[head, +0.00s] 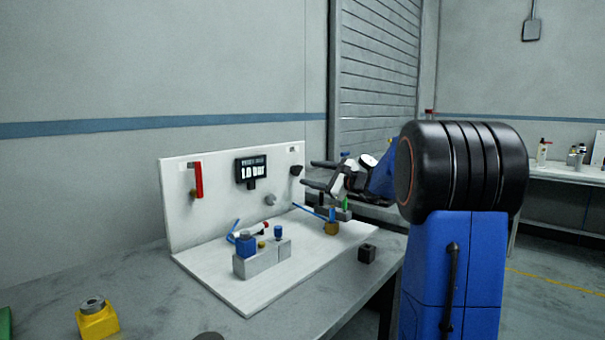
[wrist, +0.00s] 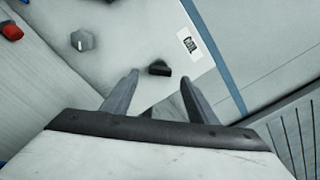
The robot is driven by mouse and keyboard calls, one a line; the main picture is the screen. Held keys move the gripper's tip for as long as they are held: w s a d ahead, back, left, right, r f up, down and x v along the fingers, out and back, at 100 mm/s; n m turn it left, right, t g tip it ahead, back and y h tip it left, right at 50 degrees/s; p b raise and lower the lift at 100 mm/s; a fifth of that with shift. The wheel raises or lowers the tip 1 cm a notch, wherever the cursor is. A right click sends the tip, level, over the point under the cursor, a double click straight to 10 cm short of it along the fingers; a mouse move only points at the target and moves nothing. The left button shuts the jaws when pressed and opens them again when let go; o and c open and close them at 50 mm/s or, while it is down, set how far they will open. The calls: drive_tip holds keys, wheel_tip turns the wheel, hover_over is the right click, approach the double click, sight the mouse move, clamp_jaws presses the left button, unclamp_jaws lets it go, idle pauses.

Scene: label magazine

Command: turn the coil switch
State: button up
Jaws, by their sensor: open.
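A small black knob (head: 296,170), which looks like the coil switch, is mounted at the right end of the upright white panel (head: 222,205). In the wrist view the black knob (wrist: 159,68) shows between and just beyond my fingertips, lying slanted across the picture. My gripper (head: 310,173) is open and empty, with its fingers pointing at the panel from the right. The wrist view shows both fingers of the gripper (wrist: 158,78) spread on either side of the knob, apart from it as far as I can tell.
A grey knob (head: 270,199), a dark display (head: 251,169) and a red handle (head: 198,180) are on the panel. A grey block with blue parts (head: 262,260) and a brass-coloured cup (head: 331,228) stand on the white base.

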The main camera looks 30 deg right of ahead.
sight(297, 170)
drive_tip(key=shift+x, duration=2.5)
drive_tip(key=shift+c, duration=0.3)
drive_tip(key=c, duration=1)
